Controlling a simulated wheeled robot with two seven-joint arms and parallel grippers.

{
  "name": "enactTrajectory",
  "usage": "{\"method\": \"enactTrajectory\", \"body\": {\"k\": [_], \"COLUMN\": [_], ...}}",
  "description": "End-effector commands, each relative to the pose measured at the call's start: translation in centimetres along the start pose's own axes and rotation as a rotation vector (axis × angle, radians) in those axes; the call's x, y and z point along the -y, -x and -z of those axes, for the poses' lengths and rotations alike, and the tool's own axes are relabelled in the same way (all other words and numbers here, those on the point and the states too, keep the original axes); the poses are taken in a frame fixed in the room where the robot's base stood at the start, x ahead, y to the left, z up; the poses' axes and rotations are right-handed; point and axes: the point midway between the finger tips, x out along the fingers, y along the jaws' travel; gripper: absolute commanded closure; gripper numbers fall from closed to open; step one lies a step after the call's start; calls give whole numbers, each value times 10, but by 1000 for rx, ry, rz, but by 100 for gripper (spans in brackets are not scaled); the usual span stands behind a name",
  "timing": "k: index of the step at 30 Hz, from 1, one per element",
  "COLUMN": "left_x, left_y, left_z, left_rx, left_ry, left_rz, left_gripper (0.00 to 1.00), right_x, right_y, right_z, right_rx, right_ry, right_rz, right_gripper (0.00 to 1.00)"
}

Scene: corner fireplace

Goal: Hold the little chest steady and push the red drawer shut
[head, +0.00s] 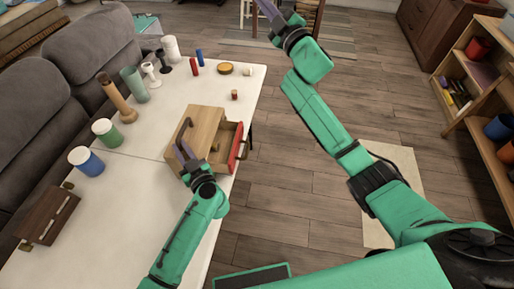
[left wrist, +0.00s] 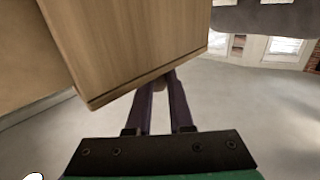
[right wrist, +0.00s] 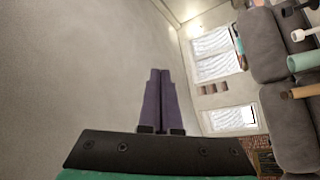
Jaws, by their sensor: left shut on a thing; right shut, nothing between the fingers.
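The little wooden chest (head: 205,128) stands near the right edge of the white table. Its red drawer (head: 235,150) sticks out on the right side, open, with a dark handle on its front.
On the white table (head: 120,215) stand blue (head: 86,162) and green (head: 106,132) canisters, a wooden mill (head: 117,98), candlesticks and a dark box (head: 50,216). A small brown-red piece (head: 235,95) lies behind the chest. Floor right of the drawer is clear; shelves (head: 480,95) stand far right.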

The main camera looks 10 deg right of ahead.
Motion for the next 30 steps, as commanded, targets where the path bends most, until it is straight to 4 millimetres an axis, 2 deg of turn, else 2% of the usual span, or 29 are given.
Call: {"method": "enactTrajectory", "body": {"k": [1, 3, 5, 6, 8, 10, 12, 15, 18, 23, 30], "left_x": [0, 0, 0, -1, -1, -1, -1, -1, -1, -1, -1], "left_y": [0, 0, 0, 0, 0, 0, 0, 0, 0, 0, 0], "left_z": [0, 0, 0, 0, 0, 0, 0, 0, 0, 0, 0], "left_rx": [1, 1, 1, 1, 1, 1, 1, 1, 1, 0, 0], "left_ry": [3, 3, 3, 3, 3, 3, 3, 3, 3, 3, 3], "left_rz": [-1, -1, -1, -1, -2, -2, -2, -2, -2, -1, -1], "left_gripper": [100, 100, 100, 100, 100, 100, 100, 100, 100, 100, 100], "right_x": [0, 16, 43, 65, 101, 140, 169, 189, 194, 205, 250], "right_y": [16, 47, 80, 104, 142, 186, 225, 267, 290, 295, 280], "right_z": [-50, -114, -156, -174, -188, -185, -165, -133, -111, -102, -98], "right_rx": [157, 378, 559, 673, 835, 1007, 1150, 1292, 1366, 1390, 1389], "right_ry": [-213, -532, -798, -972, -1219, -1478, -1683, -1865, -1943, -1967, -1966], "right_rz": [-7, 0, 28, 60, 126, 234, 365, 545, 665, 713, 713], "right_gripper": [100, 100, 100, 100, 100, 100, 100, 100, 100, 100, 100]}}
